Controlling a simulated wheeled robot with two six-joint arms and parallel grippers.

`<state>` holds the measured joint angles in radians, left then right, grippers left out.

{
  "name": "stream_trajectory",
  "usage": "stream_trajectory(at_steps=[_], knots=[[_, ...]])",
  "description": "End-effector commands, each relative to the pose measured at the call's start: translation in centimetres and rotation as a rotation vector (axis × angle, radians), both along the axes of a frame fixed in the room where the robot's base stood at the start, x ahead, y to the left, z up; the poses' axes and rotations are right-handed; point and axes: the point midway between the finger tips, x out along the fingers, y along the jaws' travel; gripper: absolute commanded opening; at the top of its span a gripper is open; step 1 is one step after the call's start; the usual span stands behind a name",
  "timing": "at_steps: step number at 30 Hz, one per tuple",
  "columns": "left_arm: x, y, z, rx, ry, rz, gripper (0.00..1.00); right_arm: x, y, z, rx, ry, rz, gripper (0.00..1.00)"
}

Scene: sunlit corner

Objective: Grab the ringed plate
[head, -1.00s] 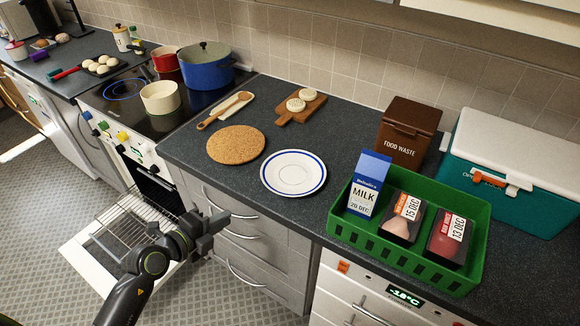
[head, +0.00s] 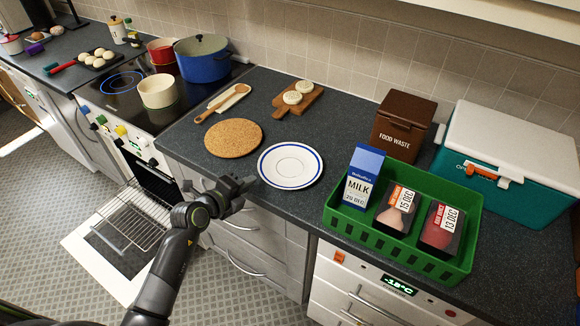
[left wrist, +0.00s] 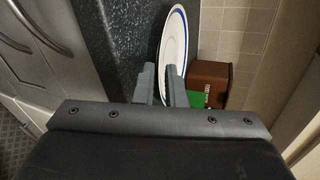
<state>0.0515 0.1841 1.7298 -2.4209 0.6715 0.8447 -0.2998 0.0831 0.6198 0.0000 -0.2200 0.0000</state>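The ringed plate (head: 290,165) is white with a blue ring near its rim and lies flat on the dark worktop close to the front edge. My left gripper (head: 243,184) is just off the plate's near left side, at the counter edge. In the left wrist view the open left gripper (left wrist: 160,84) has its two fingers apart, with the plate (left wrist: 173,45) straight ahead. Its lower rim shows in line with the gap between the fingers; I cannot tell whether they touch it. My right gripper is not in view.
A cork mat (head: 233,138) lies left of the plate, and a wooden board (head: 297,98) with two round items lies behind. A green crate (head: 345,218) with milk and packs stands to the right. The oven door (head: 95,262) hangs open below left.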

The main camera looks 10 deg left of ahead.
Motion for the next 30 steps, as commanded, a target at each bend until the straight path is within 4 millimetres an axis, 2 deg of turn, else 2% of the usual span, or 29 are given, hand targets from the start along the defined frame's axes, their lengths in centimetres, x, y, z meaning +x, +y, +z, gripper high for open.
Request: stream_trajectory(at_steps=[8, 18, 28, 30], knots=[[1.3, -0.5, -0.5, -0.002, 0.0, 0.001, 0.1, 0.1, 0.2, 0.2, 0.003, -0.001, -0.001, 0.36], [4.7, -1.7, -2.0, -0.001, -0.001, 0.0, 0.1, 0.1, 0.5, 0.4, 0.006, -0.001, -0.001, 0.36], [5.1, -1.9, -2.2, -0.001, 0.0, 0.001, 0.1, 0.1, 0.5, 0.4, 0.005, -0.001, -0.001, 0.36], [5.1, -1.9, -2.2, -0.001, 0.0, 0.001, 0.04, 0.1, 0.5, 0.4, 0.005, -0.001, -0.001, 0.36]])
